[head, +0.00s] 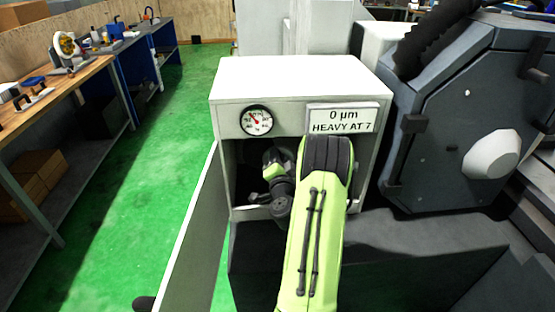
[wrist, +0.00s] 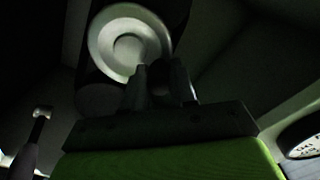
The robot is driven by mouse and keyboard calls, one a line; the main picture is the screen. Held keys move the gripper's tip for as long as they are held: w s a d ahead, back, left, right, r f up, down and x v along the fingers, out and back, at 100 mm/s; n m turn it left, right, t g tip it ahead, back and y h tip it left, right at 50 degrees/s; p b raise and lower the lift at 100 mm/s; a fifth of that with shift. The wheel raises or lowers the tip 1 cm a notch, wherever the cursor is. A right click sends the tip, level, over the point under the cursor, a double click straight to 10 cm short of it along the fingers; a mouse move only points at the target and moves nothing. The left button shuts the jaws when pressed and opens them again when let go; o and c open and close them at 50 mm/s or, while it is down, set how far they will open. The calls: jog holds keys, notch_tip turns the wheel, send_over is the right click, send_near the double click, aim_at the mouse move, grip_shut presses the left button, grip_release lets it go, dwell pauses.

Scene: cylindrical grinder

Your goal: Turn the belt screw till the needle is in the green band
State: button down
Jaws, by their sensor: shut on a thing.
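The gauge (head: 257,120) is on the front of the white cabinet; its red needle points to the upper left. The dial is too small to make out the green band or where the needle stands against it. My gripper reaches into the cabinet's open, dark front, and its fingers are hidden in the head view. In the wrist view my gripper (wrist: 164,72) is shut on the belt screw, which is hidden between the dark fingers. A pale round pulley (wrist: 104,38) shows just beyond the fingertips.
The white cabinet (head: 300,76) has its door (head: 192,235) swung open at the left. A sign (head: 342,118) reads "0 µm HEAVY AT 7". A small light-headed part (wrist: 42,112) stands left of my gripper. A grey machine (head: 450,120) is at the right; green floor is clear at the left.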

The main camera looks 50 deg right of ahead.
jog(key=m, duration=0.1)
jog(key=s+d+m, duration=0.1)
jog(key=m, duration=0.1)
jog(key=shift+f+m+b, duration=0.1)
jog(key=shift+m+b, duration=0.2)
jog(key=shift+s+d+f+m, duration=0.1)
jog(key=shift+s+d+m, duration=0.1)
jog(key=shift+m, duration=0.55)
jog(key=shift+s+d+f+m, duration=0.1)
jog(key=shift+s+m, duration=0.1)
jog(key=shift+m, duration=0.55)
jog(key=shift+b, duration=0.3)
jog(key=c, duration=0.9)
grip_release()
